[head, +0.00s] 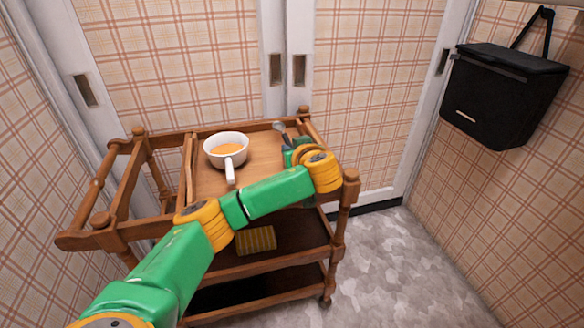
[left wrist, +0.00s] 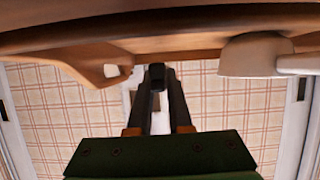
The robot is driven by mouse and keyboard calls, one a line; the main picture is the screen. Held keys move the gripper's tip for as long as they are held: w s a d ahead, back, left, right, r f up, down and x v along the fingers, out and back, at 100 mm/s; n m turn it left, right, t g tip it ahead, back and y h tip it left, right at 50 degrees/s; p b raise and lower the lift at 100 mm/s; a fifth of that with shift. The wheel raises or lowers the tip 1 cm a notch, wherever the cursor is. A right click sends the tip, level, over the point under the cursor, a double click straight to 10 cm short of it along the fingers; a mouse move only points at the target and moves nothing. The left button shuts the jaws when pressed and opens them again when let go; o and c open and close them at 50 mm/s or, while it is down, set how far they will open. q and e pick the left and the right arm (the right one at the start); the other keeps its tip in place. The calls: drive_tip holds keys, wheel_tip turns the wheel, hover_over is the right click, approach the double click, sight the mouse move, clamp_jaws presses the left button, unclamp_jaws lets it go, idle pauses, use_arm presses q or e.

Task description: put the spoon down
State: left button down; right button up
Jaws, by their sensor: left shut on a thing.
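The spoon (head: 279,127) shows its grey bowl and part of a dark handle above the right side of the wooden cart's top tray (head: 210,184). My left gripper (head: 288,147) is shut on the spoon's handle; my green and yellow arm partly hides the fingers. In the left wrist view the dark fingers (left wrist: 157,80) are close together, and the spoon is hard to make out there. I cannot tell whether the spoon touches the tray. My right gripper is not in view.
A white pot (head: 228,163) with orange contents stands on the tray left of the gripper, its handle towards me. It also shows in the left wrist view (left wrist: 252,57). A yellow cloth-like thing (head: 256,240) lies on the shelf below. A black box (head: 502,100) hangs on the right wall.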

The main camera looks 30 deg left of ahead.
use_arm(q)
wheel_tip(320, 180, down, 3)
drive_tip(key=shift+w+b, duration=0.15)
drive_tip(key=shift+b, duration=0.3)
drive_tip(key=shift+f, duration=0.3)
drive_tip(key=c, duration=0.8)
unclamp_jaws()
drive_tip(key=shift+c, duration=0.2)
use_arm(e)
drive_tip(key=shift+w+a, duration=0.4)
use_arm(q)
drive_tip(key=shift+r, duration=0.1)
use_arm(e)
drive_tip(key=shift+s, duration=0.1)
